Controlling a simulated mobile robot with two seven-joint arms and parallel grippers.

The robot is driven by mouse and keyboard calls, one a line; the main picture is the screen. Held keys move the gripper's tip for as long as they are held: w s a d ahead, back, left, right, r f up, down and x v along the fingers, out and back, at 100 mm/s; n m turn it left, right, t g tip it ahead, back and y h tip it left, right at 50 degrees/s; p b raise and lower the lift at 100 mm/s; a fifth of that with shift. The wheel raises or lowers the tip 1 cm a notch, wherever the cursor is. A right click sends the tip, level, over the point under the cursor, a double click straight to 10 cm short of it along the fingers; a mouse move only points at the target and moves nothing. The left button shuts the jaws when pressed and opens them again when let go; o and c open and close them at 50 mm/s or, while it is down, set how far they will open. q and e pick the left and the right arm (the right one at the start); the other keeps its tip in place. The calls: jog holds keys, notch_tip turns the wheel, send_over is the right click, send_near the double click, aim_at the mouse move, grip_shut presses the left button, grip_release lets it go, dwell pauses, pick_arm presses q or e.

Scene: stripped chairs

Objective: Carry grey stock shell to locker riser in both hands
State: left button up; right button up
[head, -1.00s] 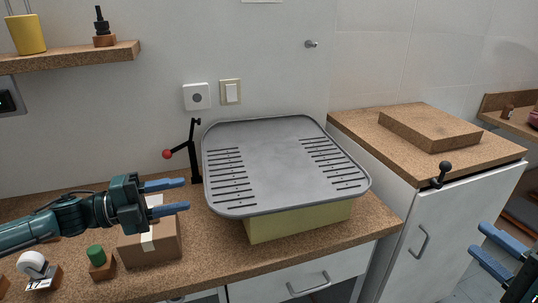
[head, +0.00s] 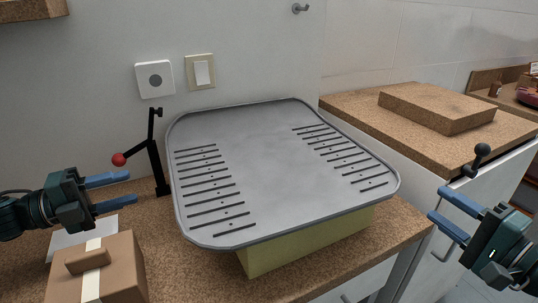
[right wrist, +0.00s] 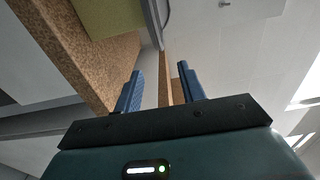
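The grey stock shell (head: 265,165), a wide shallow tray with slots along two sides, rests on a yellow-green block (head: 310,240) on the cork counter. The locker riser (head: 437,108), a flat cork slab, lies on the cork-topped cabinet at the right. My left gripper (head: 131,188) is open and empty, left of the shell and apart from it. My right gripper (head: 435,203) is open and empty, just right of the shell's right corner, with a gap between. Its two blue fingers stand apart in the right wrist view (right wrist: 160,72).
A black lever with a red knob (head: 119,159) stands close to the shell's left side. A cardboard box (head: 120,275) sits below my left gripper. A black-knobbed lever (head: 482,150) stands at the cabinet's front edge near my right gripper. The cabinet top (head: 345,103) left of the riser is clear.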

aim_at(186, 169)
pick_arm(q)
jog(key=x, duration=1.3)
jog(key=shift+w, duration=0.15)
pick_arm(e)
jog(key=x, duration=1.3)
jog(key=shift+w+a, duration=0.1)
pick_arm(q)
jog(key=shift+c, duration=0.2)
pick_arm(e)
jog(key=shift+c, duration=0.2)
pick_arm(q)
grip_shut()
pick_arm(e)
grip_shut()
